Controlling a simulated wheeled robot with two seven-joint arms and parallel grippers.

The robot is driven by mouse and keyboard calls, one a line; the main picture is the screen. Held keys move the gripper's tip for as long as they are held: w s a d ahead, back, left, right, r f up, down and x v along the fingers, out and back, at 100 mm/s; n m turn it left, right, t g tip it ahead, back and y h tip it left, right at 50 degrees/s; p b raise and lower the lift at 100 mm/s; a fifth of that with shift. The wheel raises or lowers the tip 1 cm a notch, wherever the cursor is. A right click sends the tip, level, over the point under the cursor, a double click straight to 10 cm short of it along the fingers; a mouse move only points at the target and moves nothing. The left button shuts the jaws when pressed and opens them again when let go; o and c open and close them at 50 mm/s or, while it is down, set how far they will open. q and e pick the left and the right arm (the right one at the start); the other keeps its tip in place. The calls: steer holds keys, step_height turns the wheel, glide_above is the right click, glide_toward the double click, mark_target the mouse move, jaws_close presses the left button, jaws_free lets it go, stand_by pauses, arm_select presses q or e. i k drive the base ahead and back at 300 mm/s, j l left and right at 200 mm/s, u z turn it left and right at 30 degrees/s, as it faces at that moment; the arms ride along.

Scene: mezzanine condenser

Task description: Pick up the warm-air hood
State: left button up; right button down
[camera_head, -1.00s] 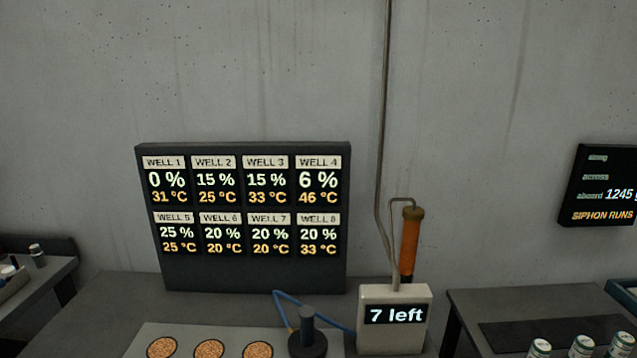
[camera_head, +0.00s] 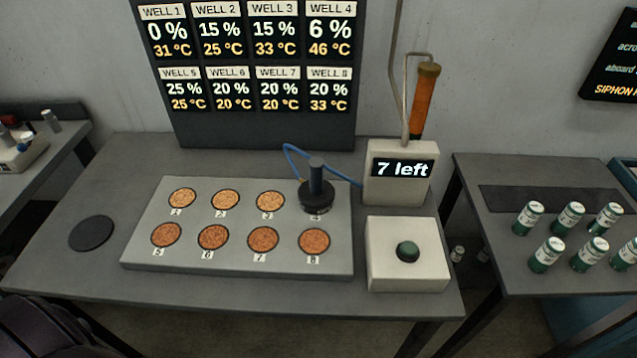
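The warm-air hood (camera_head: 317,190) is a black round cap with an upright stem handle. It sits over well 4 at the back right of the grey well block (camera_head: 205,267), with a blue hose (camera_head: 296,160) running from it to the pale box behind. The other wells are open and hold orange-brown grains, paler in the back row. Neither of my grippers shows in the view. A dark part at the lower left corner looks like my own arm.
A flat black disc (camera_head: 92,233) lies left of the block. Right are a pale box reading "7 left" (camera_head: 402,168) and a box with a green button (camera_head: 407,251). Green-and-white cans (camera_head: 547,255) stand on the right table. The readout board (camera_head: 262,125) stands behind.

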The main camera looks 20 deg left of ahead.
mark_target(316, 195)
steer(key=k+j+u, duration=0.1)
steer(key=j+u, duration=0.15)
steer(key=j, duration=0.75)
steer(key=j+u, duration=0.25)
steer(key=j, duration=0.7)
